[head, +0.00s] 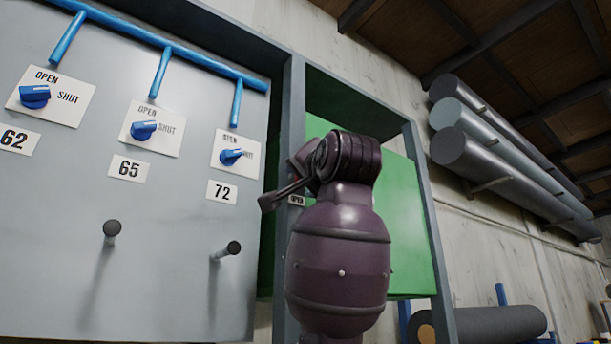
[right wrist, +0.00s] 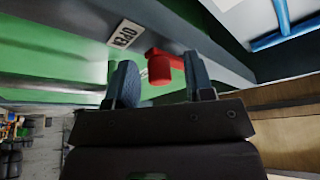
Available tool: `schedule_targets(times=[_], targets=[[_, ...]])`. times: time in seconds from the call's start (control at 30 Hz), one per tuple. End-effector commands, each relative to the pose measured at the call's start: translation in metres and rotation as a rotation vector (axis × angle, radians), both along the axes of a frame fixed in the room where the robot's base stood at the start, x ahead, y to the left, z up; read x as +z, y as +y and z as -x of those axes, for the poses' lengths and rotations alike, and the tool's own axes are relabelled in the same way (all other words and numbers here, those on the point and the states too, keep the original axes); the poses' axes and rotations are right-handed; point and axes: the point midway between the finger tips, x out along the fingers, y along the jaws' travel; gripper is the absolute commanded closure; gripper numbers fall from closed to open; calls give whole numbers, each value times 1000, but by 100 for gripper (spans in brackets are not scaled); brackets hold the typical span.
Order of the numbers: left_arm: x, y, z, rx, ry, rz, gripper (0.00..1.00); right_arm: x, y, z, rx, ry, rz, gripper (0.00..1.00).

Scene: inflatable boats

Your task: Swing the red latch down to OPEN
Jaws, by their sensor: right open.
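The red latch (right wrist: 160,68) shows in the right wrist view as a short red peg on a red arm, beside a white OPEN label (right wrist: 125,34) on the frame. My right gripper (right wrist: 161,85) is open. Its two blue-grey fingers stand on either side of the latch's peg end, and I cannot tell whether either touches it. In the head view my right arm covers the latch, and a small OPEN label (head: 297,200) shows beside the wrist. My left gripper is not in view.
A grey panel (head: 60,215) on the left carries blue knobs, number plates, two pegs (head: 228,250) and a blue pipe (head: 190,55). A green panel (head: 408,220) sits in a grey frame behind my arm. Grey rolls (head: 500,165) hang on the right wall.

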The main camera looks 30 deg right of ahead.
Motion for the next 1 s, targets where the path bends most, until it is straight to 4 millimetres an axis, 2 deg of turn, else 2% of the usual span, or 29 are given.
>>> schedule_targets(times=[0.17,0.6,0.8,1.0], targets=[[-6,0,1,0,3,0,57,-5,3,13,-1,-2,0,52],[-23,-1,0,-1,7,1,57,-27,16,83,1,-3,1,52],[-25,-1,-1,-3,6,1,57,-31,19,98,1,-2,0,52],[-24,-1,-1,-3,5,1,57,-32,19,101,1,-1,1,52]])
